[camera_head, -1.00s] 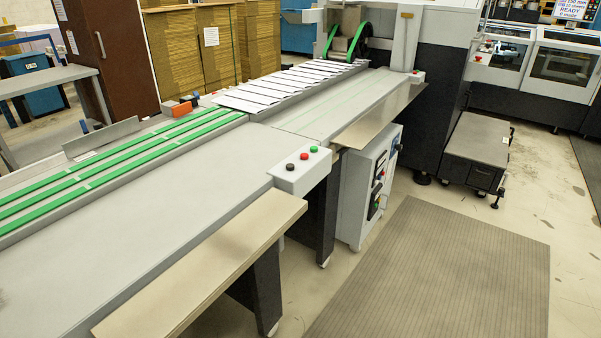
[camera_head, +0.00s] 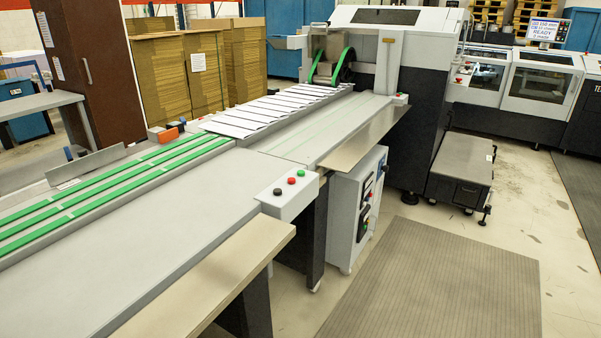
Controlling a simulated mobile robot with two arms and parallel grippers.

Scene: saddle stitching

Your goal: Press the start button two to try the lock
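A grey button box (camera_head: 288,203) sits at the near machine's right edge. On its top are a black button (camera_head: 277,191), a red button (camera_head: 291,180) and a green button (camera_head: 300,173). A smaller box with a red button (camera_head: 404,96) sits farther along the line. A white control cabinet (camera_head: 346,222) stands under the conveyor, with small controls on its side. No label naming start button two can be read. Neither of my grippers is in view.
Green belts (camera_head: 130,170) and a row of white sheets (camera_head: 265,112) run along the line. A beige shelf (camera_head: 215,275) juts out along the near side. A ribbed grey mat (camera_head: 440,285) lies on open floor at right. A low dark unit (camera_head: 463,165) stands beyond it.

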